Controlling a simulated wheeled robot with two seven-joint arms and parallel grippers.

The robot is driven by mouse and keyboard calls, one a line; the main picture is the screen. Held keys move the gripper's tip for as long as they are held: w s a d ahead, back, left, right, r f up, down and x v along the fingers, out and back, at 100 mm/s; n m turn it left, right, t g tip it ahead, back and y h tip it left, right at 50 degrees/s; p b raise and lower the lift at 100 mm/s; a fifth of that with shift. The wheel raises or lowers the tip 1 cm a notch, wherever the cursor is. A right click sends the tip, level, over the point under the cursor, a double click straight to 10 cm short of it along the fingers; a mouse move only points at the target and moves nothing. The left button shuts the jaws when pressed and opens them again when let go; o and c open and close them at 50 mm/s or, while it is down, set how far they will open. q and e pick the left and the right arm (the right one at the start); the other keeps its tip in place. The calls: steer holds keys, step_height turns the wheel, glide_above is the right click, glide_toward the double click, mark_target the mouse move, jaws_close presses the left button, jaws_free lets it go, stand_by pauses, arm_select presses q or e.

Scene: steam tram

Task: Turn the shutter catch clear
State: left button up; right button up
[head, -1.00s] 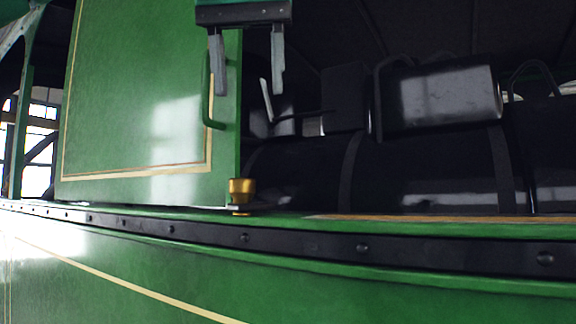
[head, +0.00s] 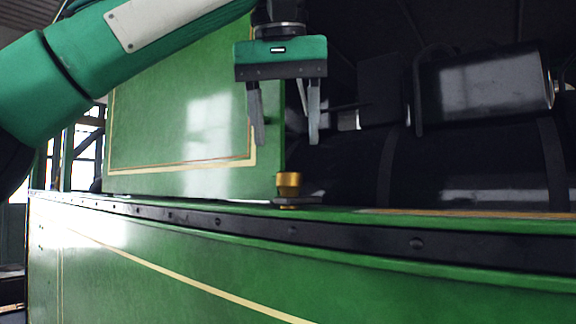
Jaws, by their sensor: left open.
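The shutter catch is a small brass knob (head: 288,182) on a dark flat base on the green sill, at the lower right corner of the shutter. The shutter (head: 190,130) is a green panel with cream and red lining, standing upright on the sill. My left gripper (head: 288,142) hangs above the catch, fingers pointing down, open and empty. Its fingertips are apart from the brass knob, a little above it in the picture. My right gripper is not in view.
A dark riveted rail (head: 293,231) runs along the green side panel (head: 200,262) below the sill. Black boiler fittings (head: 480,90) fill the space behind and to the right. The air over the sill right of the catch looks clear.

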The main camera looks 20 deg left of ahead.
mark_target(297, 190)
arm_select(q)
steer(key=x, duration=0.4)
steer(key=shift+w, duration=0.1)
steer(key=shift+w+f, duration=0.25)
steer(key=shift+f, duration=0.65)
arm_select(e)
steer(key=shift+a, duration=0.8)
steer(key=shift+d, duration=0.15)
arm_select(q)
steer(key=c, duration=1)
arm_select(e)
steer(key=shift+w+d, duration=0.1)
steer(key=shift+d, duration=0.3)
